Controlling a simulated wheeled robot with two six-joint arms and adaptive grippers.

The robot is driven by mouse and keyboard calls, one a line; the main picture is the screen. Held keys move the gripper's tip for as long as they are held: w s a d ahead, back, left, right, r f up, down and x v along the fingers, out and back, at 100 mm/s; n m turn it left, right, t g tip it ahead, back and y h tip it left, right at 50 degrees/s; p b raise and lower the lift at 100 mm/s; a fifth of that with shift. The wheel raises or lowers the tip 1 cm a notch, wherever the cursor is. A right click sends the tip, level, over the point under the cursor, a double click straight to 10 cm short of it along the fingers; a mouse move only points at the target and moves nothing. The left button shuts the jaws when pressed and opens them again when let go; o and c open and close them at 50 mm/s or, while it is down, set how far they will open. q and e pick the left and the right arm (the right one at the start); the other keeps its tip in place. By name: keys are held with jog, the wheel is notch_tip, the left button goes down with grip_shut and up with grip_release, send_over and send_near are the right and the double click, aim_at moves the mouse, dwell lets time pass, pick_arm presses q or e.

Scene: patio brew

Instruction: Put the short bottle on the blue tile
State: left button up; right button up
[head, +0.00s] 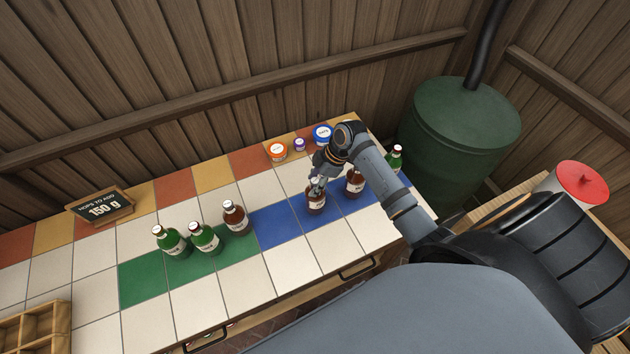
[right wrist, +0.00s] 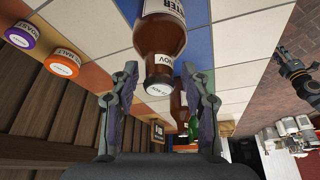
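Blue tiles (head: 280,228) form a strip on the counter. A brown bottle (head: 316,204) stands upright on the strip. My right gripper (head: 318,184) is over its top. In the right wrist view the gripper (right wrist: 160,74) is open, its fingers either side of the bottle's (right wrist: 158,40) neck and cap with gaps. A second brown bottle (head: 354,183) stands to the right, partly behind my arm. Another brown bottle (head: 236,217) and two green bottles (head: 168,241) (head: 204,239) stand at the green tiles. I cannot tell which is the short one. What seems my left gripper (right wrist: 300,75) shows small at right.
Orange (head: 277,150), purple (head: 299,144) and blue (head: 322,134) tubs stand at the back. A green bottle (head: 395,158) stands at the right end. A sign (head: 101,207) and a wooden crate (head: 35,330) are at left. White tiles in front are clear.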

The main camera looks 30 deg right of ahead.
jog(key=shift+r, duration=0.2)
jog(key=shift+d+r, duration=0.25)
jog(key=shift+r, duration=0.05)
jog(key=b+v, duration=0.2)
jog(key=v, duration=0.9)
jog(key=shift+a+r, duration=0.1)
